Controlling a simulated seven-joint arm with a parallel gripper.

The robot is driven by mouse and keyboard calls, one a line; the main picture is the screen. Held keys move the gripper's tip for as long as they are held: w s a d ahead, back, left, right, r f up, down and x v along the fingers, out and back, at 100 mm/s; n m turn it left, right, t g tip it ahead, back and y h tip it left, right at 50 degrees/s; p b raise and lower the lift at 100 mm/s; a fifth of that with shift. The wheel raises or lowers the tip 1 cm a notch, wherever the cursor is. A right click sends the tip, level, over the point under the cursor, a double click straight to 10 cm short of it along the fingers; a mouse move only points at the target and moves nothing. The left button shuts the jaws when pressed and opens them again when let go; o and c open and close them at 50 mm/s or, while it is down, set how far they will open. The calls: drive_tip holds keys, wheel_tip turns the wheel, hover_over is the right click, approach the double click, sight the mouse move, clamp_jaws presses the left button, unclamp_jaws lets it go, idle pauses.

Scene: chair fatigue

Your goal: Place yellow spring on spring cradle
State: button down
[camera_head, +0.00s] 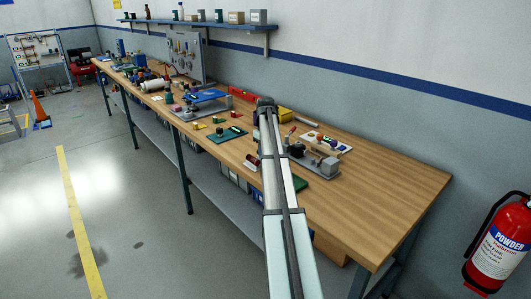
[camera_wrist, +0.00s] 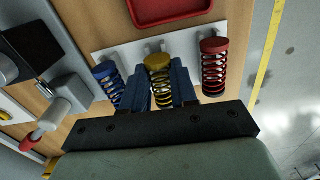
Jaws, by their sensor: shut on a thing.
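The yellow spring (camera_wrist: 160,88) stands between the two fingers of my gripper (camera_wrist: 159,92) in the wrist view. The fingers are shut on its sides, with its yellow cap showing above them. A blue spring (camera_wrist: 108,82) is just left of the fingers and a red spring (camera_wrist: 214,66) just right. A white plate (camera_wrist: 128,52) lies behind the springs; whether the yellow spring touches it I cannot tell. In the head view my arm reaches over the bench, and my fingertips and the yellow spring cannot be made out. I cannot clearly identify the spring cradle.
A red tray (camera_wrist: 170,8) lies beyond the springs. A grey fixture (camera_wrist: 70,88) is to the left in the wrist view. The wooden bench (camera_head: 385,185) is clear at its near right end. Tools and parts crowd its far left. A fire extinguisher (camera_head: 500,245) hangs at the right.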

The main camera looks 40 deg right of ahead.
drive_tip(key=shift+f, duration=0.15)
drive_tip(key=c, duration=0.9)
unclamp_jaws()
drive_tip(key=r, duration=0.8)
drive_tip(key=w+r, duration=0.1)
drive_tip(key=r, duration=0.4)
drive_tip(key=shift+a, duration=0.1)
drive_tip(key=shift+o, duration=0.6)
drive_tip(key=shift+s+r, duration=0.1)
drive_tip(key=shift+r, duration=0.35)
